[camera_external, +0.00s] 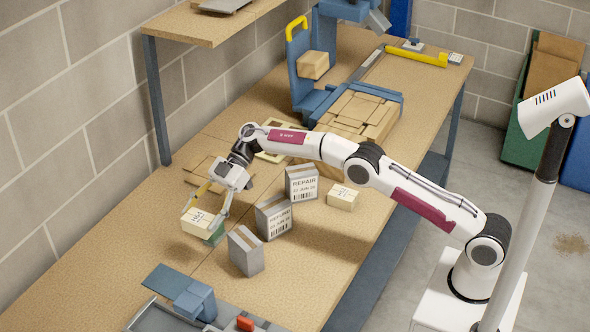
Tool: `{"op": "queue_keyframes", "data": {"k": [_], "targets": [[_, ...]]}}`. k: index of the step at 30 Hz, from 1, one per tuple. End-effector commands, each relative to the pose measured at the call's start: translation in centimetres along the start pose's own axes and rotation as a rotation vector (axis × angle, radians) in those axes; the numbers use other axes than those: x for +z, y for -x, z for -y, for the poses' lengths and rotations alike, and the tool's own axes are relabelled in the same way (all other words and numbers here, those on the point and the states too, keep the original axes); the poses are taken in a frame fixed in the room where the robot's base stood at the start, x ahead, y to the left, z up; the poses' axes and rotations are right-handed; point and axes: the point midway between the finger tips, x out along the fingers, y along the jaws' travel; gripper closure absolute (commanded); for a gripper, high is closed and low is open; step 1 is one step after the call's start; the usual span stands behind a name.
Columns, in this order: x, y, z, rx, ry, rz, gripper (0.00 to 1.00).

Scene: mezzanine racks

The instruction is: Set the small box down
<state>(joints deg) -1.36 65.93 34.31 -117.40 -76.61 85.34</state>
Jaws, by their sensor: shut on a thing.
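The small box (196,222) is pale cream with a printed label on top. It is between the fingers of my gripper (207,212), which points down and is shut on it. A green patch (216,236) shows at the box's right side by the fingertip; I cannot tell what it belongs to. The box is over or on the left part of the wooden bench top (130,235). I cannot tell whether its underside touches the bench. A similar cream box (342,197) sits on the bench to the right.
Right of my gripper stand grey boxes: one marked REPAIR (302,184), one with a label (273,218) and a plain-sided one (246,252). Flat cardboard (205,171) lies behind my gripper. A blue-grey device (182,292) is at the front. Bench left of the gripper is clear.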

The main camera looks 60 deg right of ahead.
Motion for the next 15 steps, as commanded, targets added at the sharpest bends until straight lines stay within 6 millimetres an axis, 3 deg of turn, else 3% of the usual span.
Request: {"op": "queue_keyframes", "data": {"k": [6, 15], "targets": [[-1.6, -4.0, -0.2, 0.016, -0.007, 0.0, 0.6], [-2.2, -5.4, -0.3, 0.026, -0.013, 0.0, 0.6]]}}
